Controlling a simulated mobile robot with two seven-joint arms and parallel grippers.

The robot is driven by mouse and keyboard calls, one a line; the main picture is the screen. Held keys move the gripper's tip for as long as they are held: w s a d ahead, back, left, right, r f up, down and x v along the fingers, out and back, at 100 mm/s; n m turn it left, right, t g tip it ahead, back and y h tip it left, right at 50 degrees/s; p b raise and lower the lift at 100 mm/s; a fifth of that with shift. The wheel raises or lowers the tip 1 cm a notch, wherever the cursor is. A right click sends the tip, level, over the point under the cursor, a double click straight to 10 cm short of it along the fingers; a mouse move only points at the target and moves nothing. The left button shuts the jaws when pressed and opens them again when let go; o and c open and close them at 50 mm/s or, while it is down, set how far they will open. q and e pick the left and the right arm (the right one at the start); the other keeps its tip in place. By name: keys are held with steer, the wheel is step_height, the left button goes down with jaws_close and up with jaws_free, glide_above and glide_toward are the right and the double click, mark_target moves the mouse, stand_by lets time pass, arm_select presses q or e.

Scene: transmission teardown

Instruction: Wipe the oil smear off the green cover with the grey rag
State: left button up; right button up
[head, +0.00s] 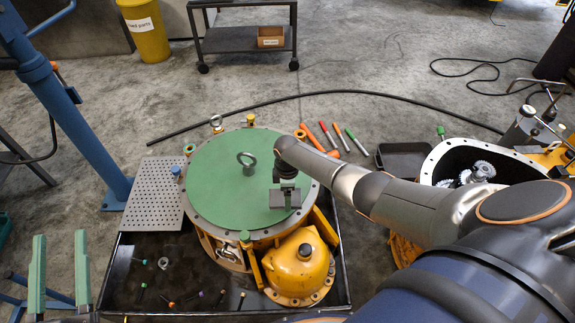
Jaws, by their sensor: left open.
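A small flat grey piece, which looks like the grey rag (285,198), is at the cover's right part, right under my right wrist. My right gripper (286,186) points down there; its fingers are hidden, so its grip cannot be made out. I cannot make out an oil smear on the visible cover.
The housing stands in a black tray (135,275) with small loose parts. A perforated plate (150,195) lies to the left and a yellow dome (298,265) in front. Coloured-handled tools (335,135) lie behind. An open gear casing (475,160) is at the right; a blue post (75,120) stands left.

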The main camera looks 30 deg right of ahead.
step_height(320, 180, up, 3)
steer(key=p, duration=0.3)
steer(key=shift+r, duration=0.1)
stand_by(0.6)
